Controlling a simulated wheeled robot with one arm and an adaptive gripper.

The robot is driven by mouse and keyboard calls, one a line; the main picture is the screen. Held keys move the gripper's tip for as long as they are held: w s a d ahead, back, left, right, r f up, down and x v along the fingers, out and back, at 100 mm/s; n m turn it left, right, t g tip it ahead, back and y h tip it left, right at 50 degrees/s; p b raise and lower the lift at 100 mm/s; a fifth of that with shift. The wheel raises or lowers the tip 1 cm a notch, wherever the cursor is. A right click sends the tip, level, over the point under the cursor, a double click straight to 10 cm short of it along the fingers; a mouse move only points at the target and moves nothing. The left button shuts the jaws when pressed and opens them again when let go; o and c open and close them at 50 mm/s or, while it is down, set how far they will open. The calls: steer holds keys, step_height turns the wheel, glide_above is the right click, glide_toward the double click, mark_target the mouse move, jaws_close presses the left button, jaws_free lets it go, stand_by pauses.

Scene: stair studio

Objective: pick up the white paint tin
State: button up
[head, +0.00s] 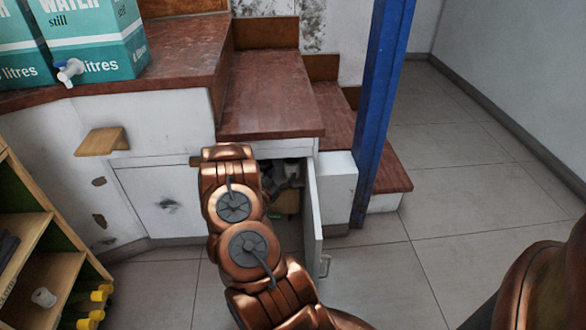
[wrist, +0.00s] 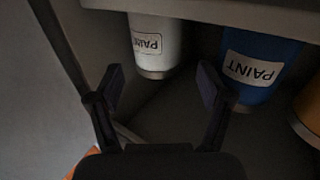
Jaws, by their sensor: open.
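The white paint tin (wrist: 156,50) stands inside the dim cupboard in the wrist view, with a label reading PAINT that appears upside down. Its far end is cut off by a pale ledge. My gripper (wrist: 162,82) is open and empty, with one finger on each side of the tin's line and the tin just beyond the fingertips. I see no contact. In the head view my arm reaches into the open cupboard under the stairs, and the gripper there is mostly hidden by the arm and shadow.
A blue paint tin (wrist: 258,66) stands right of the white one, close to my right finger. An orange tin (wrist: 309,112) is at the right edge. The cupboard door (head: 313,215) hangs open right of my arm. A blue post (head: 382,110) and a shelf unit (head: 45,265) flank the area.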

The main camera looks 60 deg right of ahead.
mark_target(288, 168)
steer(key=shift+d+b, duration=1.25)
steer(key=shift+d, duration=1.1)
steer(key=shift+d+r, duration=0.2)
steer(key=shift+d, duration=0.3)
steer(key=c, duration=1.2)
steer(key=shift+c, duration=0.3)
steer(key=shift+r, duration=0.1)
